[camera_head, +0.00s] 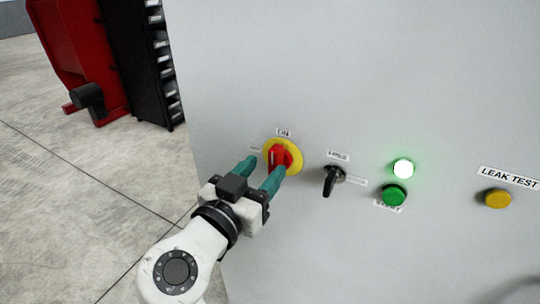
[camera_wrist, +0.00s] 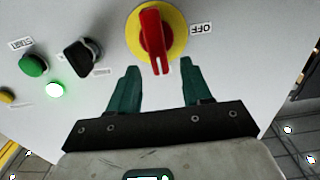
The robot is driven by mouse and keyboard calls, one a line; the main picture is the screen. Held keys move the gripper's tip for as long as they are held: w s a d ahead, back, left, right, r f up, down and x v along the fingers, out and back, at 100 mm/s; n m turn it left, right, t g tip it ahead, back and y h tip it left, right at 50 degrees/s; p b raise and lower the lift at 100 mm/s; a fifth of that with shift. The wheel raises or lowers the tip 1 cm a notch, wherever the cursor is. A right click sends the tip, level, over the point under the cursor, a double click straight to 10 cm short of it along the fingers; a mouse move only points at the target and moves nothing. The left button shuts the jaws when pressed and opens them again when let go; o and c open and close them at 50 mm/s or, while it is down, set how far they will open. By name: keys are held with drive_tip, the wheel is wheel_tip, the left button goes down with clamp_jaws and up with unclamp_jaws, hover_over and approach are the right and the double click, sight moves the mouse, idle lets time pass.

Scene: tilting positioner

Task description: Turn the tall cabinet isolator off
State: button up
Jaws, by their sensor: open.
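The isolator is a red rotary handle (camera_head: 280,157) on a round yellow plate (camera_head: 268,146), mounted on the tall grey cabinet (camera_head: 330,70). In the head view a label stands above it and another at its left. In the wrist view the red handle (camera_wrist: 155,38) and yellow plate (camera_wrist: 177,30) show ahead of the fingers, with an OFF label (camera_wrist: 201,28) at the right. My gripper (camera_head: 260,172) is open, its teal fingers pointing at the cabinet just below and left of the handle.
Right of the isolator are a black selector switch (camera_head: 331,180), a lit lamp (camera_head: 403,168), a green button (camera_head: 394,195) and a yellow button (camera_head: 497,198) labelled LEAK TEST. A red object (camera_head: 75,50) and black rack (camera_head: 135,60) stand left of the cabinet. Floor at left is clear.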

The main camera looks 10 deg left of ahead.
sight(272, 161)
drive_tip(key=shift+p+x, duration=0.3)
drive_tip(key=shift+x, duration=1.6)
drive_tip(key=shift+c, duration=0.4)
clamp_jaws()
